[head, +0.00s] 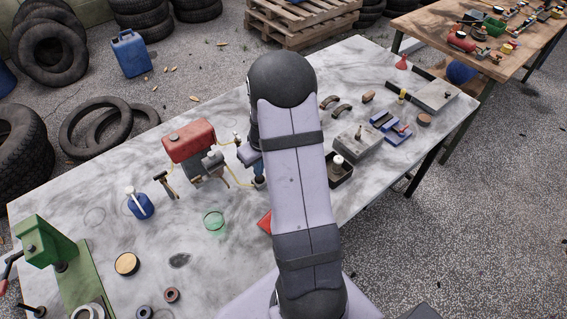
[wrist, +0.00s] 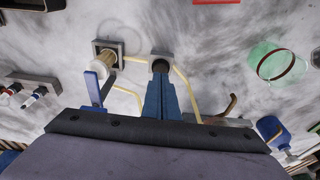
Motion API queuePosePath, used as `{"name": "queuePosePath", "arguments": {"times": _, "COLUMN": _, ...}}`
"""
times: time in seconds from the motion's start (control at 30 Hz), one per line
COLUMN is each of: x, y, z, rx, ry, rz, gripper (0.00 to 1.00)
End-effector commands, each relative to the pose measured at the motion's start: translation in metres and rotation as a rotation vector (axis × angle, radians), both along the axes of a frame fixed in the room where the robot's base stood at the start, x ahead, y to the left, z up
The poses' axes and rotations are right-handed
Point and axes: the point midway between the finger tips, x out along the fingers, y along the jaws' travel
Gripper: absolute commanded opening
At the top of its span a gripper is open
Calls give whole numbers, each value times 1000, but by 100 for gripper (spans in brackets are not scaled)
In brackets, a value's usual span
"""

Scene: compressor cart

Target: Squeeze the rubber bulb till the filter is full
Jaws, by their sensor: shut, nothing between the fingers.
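My gripper (wrist: 161,78) points down at the table with its blue fingers together and nothing between them. A dark round piece, apparently the rubber bulb (wrist: 160,63), is right at the fingertips; I cannot tell whether they touch it. The filter appears to be the amber, clear-walled cylinder (wrist: 108,58) on a dark square base, left of the fingers in the wrist view. Its fill level is unclear. In the head view my gripper (head: 259,174) is partly behind my arm, and the filter is hidden. A yellow hose (wrist: 184,86) runs beside the fingers.
The red tank (head: 188,139) of the engine stands left of my gripper. A blue can (head: 140,206) and green glass bowl (head: 213,224) are nearer the front. A green press (head: 42,242) stands at the left. Blocks and trays crowd the right.

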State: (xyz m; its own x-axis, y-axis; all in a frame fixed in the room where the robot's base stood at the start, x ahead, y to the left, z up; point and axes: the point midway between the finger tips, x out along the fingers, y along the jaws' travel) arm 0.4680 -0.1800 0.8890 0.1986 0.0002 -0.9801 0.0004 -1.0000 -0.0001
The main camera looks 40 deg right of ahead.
Motion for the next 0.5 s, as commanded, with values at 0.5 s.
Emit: {"name": "queuePosePath", "arguments": {"times": 0.5, "x": 0, "y": 0, "z": -13, "rx": 0, "ry": 0, "rz": 0, "gripper": 0}}
